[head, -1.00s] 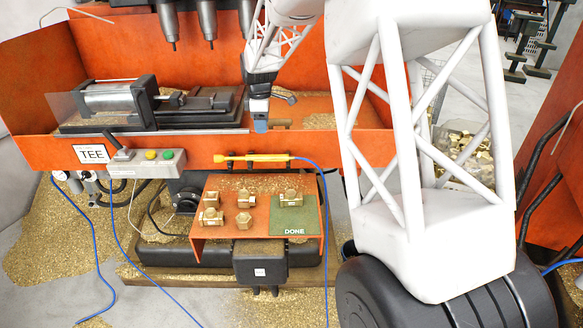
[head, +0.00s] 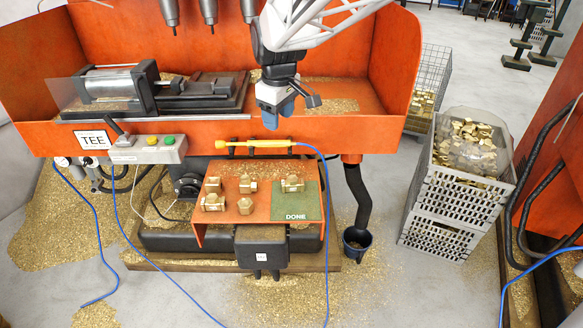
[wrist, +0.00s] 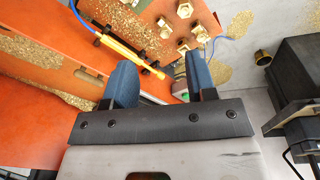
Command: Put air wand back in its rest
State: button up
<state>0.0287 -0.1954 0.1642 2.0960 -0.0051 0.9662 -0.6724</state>
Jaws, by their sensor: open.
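The yellow air wand (head: 258,144) lies level along the front lip of the orange machine tray, at the black hooks of its rest (head: 233,149). A blue hose runs from its right end down to the floor. The wand also shows in the wrist view (wrist: 128,53), beyond my fingers, with black hooks beside it. My gripper (head: 271,120) is above and behind the wand, just over the tray's front wall. In the wrist view my gripper's two blue fingers (wrist: 160,76) are apart with nothing between them. Whether the wand is fully seated in each hook is too small to tell.
Below the wand, an orange shelf (head: 225,231) holds several brass fittings and a green DONE patch (head: 297,202). A control box (head: 148,150) is to the left, a vise (head: 165,93) behind it. Drill spindles (head: 208,12) hang above. Grey crates (head: 440,195) stand right.

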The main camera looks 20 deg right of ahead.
jog(key=s+f+m, duration=0.1)
jog(key=s+m, duration=0.2)
jog(key=s, duration=1)
jog(key=s+a+f+m+t, duration=0.1)
jog(key=s+m, duration=0.3)
jog(key=s, duration=1)
jog(key=shift+a+f+m, duration=0.15)
jog(key=shift+f+m, duration=0.15)
jog(key=shift+f, duration=0.05)
